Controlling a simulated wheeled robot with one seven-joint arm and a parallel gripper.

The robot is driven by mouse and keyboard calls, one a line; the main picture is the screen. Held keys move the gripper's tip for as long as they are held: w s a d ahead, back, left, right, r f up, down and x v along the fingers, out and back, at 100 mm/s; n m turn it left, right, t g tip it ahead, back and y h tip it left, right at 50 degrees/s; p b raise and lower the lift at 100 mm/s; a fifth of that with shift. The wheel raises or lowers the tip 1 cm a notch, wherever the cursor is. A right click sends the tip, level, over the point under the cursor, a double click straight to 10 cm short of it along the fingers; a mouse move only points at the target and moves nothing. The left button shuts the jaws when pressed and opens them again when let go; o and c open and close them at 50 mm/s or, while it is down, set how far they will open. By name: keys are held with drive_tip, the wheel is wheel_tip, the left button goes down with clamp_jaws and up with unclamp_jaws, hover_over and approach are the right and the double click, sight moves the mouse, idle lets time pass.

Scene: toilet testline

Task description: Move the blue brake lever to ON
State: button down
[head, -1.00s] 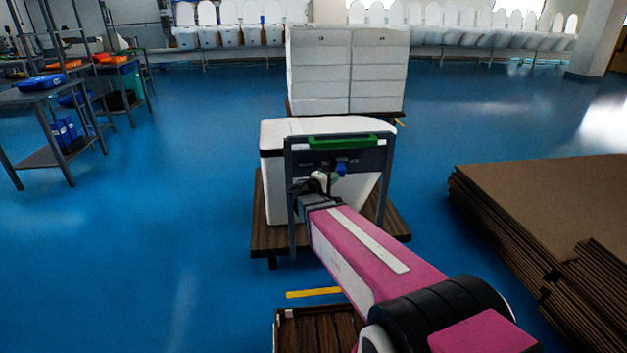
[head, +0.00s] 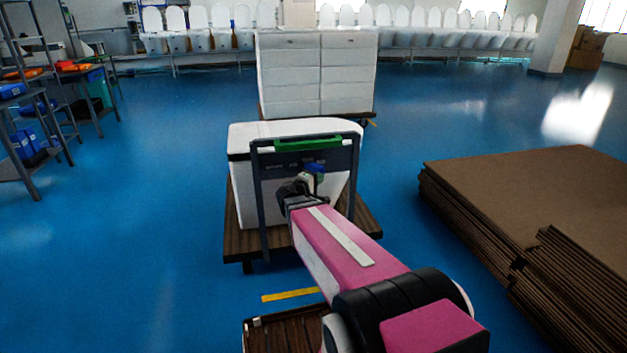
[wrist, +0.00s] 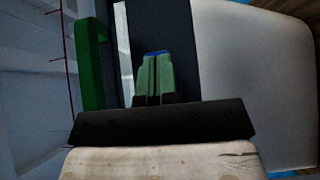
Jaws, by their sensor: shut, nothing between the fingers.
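The blue brake lever (head: 314,168) is on the dark panel of the cart's upright frame, below the green handle bar (head: 308,143). Its exact setting is too small to read. My gripper (head: 319,178) is at the panel, just below the lever in the head view. In the wrist view, my gripper (wrist: 157,72) has its green fingers together, with nothing between them. A thin blue edge of the lever (wrist: 155,53) shows just past the fingertips, and the fingers hide the rest. Whether they touch it I cannot tell.
The cart's wooden deck (head: 240,243) carries a white unit (head: 240,180). A stack of brown cardboard (head: 530,195) lies to the right. White boxes (head: 315,75) stand behind the cart. Metal tables (head: 25,160) are at the left, with open blue floor between.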

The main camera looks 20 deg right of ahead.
drive_tip(key=shift+d, duration=0.3)
idle(0.4)
drive_tip(key=s+a, duration=0.5)
drive_tip(key=s, duration=0.7)
drive_tip(key=shift+a, duration=0.25)
drive_tip(key=shift+f, duration=0.1)
